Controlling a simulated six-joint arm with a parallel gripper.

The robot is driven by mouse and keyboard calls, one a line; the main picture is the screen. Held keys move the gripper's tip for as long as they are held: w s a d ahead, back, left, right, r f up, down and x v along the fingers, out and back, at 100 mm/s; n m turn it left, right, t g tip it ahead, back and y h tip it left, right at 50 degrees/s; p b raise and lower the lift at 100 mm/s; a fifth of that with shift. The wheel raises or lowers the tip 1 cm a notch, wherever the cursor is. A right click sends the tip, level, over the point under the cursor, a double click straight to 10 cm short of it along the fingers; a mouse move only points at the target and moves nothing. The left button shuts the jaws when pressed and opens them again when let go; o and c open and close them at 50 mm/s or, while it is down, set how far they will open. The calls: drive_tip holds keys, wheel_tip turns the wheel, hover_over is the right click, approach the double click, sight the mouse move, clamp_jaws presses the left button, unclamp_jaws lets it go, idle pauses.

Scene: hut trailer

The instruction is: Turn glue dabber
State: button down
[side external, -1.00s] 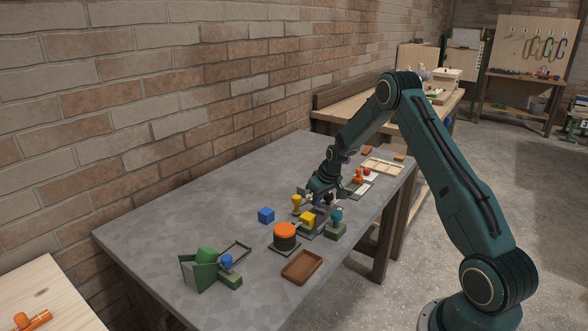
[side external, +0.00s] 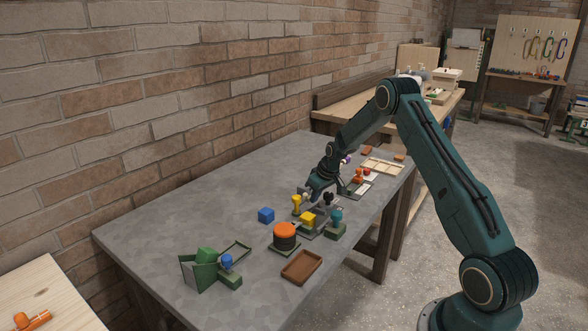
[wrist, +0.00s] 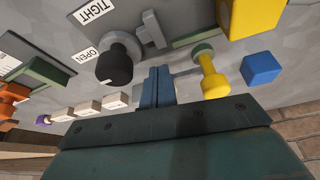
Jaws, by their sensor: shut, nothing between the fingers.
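A yellow piece with a flared end and a green disc (wrist: 210,70) is right of my gripper in the wrist view; in the side view it stands upright (side external: 296,205). It may be the glue dabber; I cannot tell for sure. My gripper (wrist: 157,72) is shut and empty, its fingers apart from the yellow piece and between it and a black round knob (wrist: 115,65). In the side view, my gripper (side external: 307,196) is low over the table, close to the yellow piece, and the fingertips are hard to make out.
Labels read OPEN (wrist: 85,56) and TIGHT (wrist: 93,10). Nearby are a blue cube (side external: 266,215), a yellow block (side external: 308,218), a teal-knobbed piece (side external: 336,222), an orange-lidded pot (side external: 285,232) and a brown tray (side external: 301,268). The table (side external: 190,215) is clear toward the wall.

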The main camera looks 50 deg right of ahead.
sight(325, 199)
drive_tip(key=shift+s, duration=0.15)
drive_tip(key=shift+s, duration=1.75)
drive_tip(key=v, duration=1)
drive_tip(key=shift+d, duration=0.25)
drive_tip(key=shift+s, duration=0.1)
drive_tip(key=s+a+r+n, duration=0.1)
drive_tip(key=s+a+r, duration=0.2)
drive_tip(key=a+r, duration=0.55)
drive_tip(key=s+a+r, duration=0.3)
drive_tip(key=a+r, duration=0.5)
drive_tip(key=a, duration=0.2)
drive_tip(key=s+a+r, duration=0.1)
drive_tip(key=s+a, duration=0.5)
drive_tip(key=s, duration=0.4)
drive_tip(key=s+a+r+t, duration=0.1)
drive_tip(key=s+a, duration=0.6)
drive_tip(key=s, duration=0.3)
drive_tip(key=shift+a+r+n+y, duration=0.2)
drive_tip(key=shift+r+n+y, duration=0.1)
drive_tip(key=shift+n, duration=0.1)
